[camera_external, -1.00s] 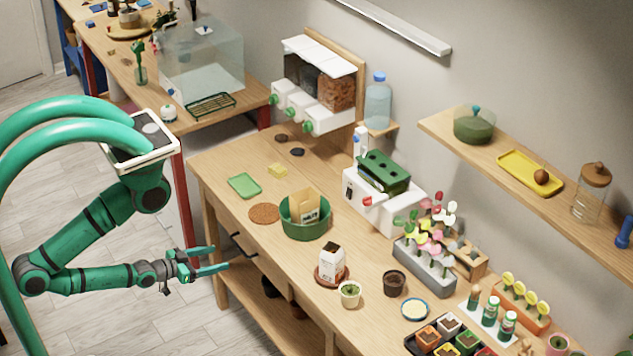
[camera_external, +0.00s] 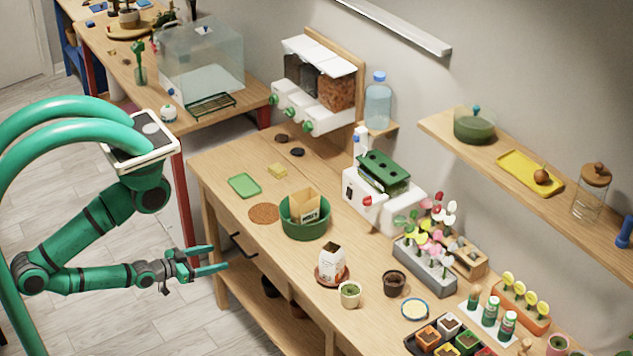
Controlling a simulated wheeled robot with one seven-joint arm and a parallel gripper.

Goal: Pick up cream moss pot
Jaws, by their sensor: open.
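A small cream pot (camera_external: 349,295) with green moss in its top stands upright on the wooden table near its front edge, just in front of a white carton on a brown saucer. My gripper (camera_external: 222,260) is open and empty. It is at the left, off the table's front side, with its green fingers pointing right toward the table. It is clearly apart from the cream pot.
The white carton (camera_external: 332,262) and a dark brown pot (camera_external: 394,283) stand close to the cream pot. A green tub (camera_external: 304,217) holding a paper bag is farther back. A blue-rimmed dish (camera_external: 415,309) and a seedling tray (camera_external: 410,345) are to the right.

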